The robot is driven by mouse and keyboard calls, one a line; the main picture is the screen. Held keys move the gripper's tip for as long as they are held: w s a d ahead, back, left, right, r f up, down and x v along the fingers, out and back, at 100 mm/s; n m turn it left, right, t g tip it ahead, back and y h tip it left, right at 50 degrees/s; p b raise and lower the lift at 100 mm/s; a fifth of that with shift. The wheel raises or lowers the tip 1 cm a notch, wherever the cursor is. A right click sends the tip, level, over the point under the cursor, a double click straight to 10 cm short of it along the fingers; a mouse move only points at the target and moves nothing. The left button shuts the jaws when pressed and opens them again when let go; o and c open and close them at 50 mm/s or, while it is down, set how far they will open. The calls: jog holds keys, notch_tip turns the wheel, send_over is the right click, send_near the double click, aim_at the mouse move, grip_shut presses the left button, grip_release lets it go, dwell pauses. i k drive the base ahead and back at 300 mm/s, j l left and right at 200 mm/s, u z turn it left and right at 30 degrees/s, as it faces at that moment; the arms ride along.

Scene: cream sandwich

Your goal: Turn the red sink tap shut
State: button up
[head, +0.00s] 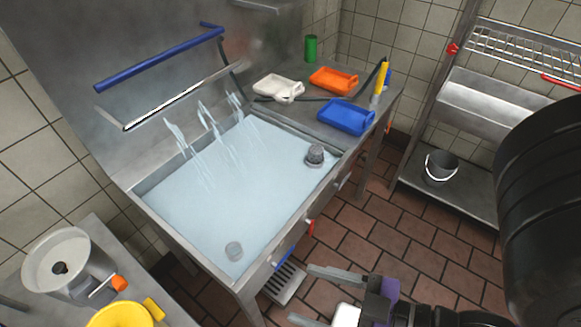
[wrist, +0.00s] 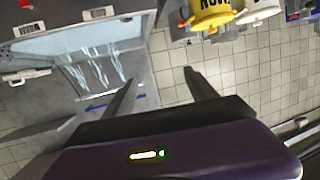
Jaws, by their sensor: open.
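The sink (head: 150,190) is full of water, and several streams pour into it from the pipe along its back; the streams also show in the wrist view (wrist: 95,70). A small red tap handle (head: 311,226) sits on the sink's front side, right of a blue handle (head: 284,258). I cannot make out the red handle in the wrist view. My gripper (head: 301,294) is open and empty in front of the sink, low in the head view and apart from both handles. Its two spread fingers also show in the wrist view (wrist: 158,80).
White (head: 279,87), orange (head: 334,79) and blue (head: 346,116) trays lie on the counter behind the sink's right end. A metal shelf with a dark bucket (head: 440,167) stands right. A yellow container (head: 120,315) is at lower left. Tiled floor (head: 400,230) is clear between.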

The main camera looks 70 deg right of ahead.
aim_at(311, 223)
jog(key=k+l+u, duration=0.1)
jog(key=k, duration=1.05)
